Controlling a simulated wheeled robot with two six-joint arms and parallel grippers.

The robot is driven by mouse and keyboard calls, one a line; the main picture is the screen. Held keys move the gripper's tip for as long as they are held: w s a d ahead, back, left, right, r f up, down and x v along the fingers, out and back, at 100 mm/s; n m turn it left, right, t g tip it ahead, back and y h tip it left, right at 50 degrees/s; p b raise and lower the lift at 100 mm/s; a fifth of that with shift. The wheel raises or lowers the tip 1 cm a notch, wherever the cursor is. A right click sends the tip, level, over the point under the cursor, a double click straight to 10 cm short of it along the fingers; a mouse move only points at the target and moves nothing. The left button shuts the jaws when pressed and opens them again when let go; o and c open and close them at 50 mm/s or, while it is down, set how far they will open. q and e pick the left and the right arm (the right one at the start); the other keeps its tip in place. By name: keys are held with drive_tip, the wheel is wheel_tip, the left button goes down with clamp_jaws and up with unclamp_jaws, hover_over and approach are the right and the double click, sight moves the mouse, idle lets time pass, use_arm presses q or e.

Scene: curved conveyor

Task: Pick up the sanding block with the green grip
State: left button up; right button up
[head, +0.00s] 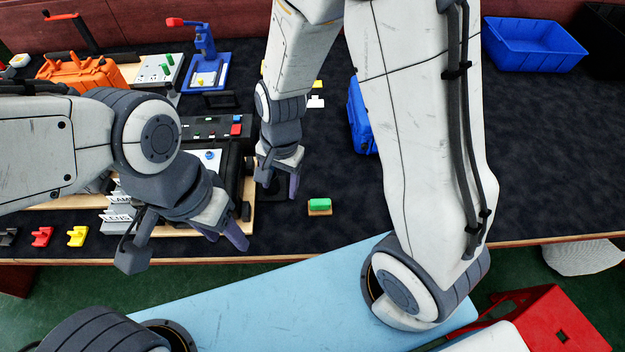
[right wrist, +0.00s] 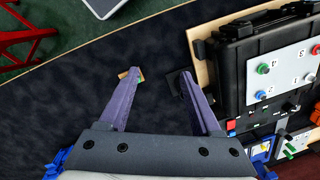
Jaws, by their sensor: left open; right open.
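The sanding block with the green grip (head: 320,204) lies on the dark table near its front edge, its tan base under the grip. In the right wrist view the block (right wrist: 140,77) shows partly behind the tip of the left-hand purple finger. My right gripper (head: 279,187) is open and empty, to the left of the block in the head view. In the right wrist view the space between its fingertips (right wrist: 160,74) is empty. My left gripper (head: 185,250) is open and empty at the table's front edge, further left.
A black case with a panel (head: 232,165) stands left of my right gripper; a small dark square piece (right wrist: 174,82) lies by one fingertip. Red and yellow pieces (head: 77,236) lie at the front left. A blue bin (head: 533,45) is at the back right. Table right of the block is clear.

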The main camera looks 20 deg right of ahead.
drive_tip(key=w+d+f+m+p, duration=0.3)
drive_tip(key=d+f+m, duration=0.2)
drive_tip(key=m, duration=0.2)
use_arm(q)
wheel_tip(320, 180, up, 6)
drive_tip(key=p, duration=0.1)
use_arm(e)
drive_tip(key=m+h, duration=0.1)
drive_tip(key=m, duration=0.5)
approach(320, 201)
drive_tip(key=shift+s+a+f, duration=0.15)
drive_tip(key=shift+f, duration=0.1)
wheel_tip(320, 201, down, 10)
drive_tip(key=b, duration=0.9)
drive_tip(key=shift+b, duration=0.4)
use_arm(q)
wheel_tip(320, 201, down, 10)
use_arm(e)
drive_tip(key=shift+r, duration=0.1)
clamp_jaws()
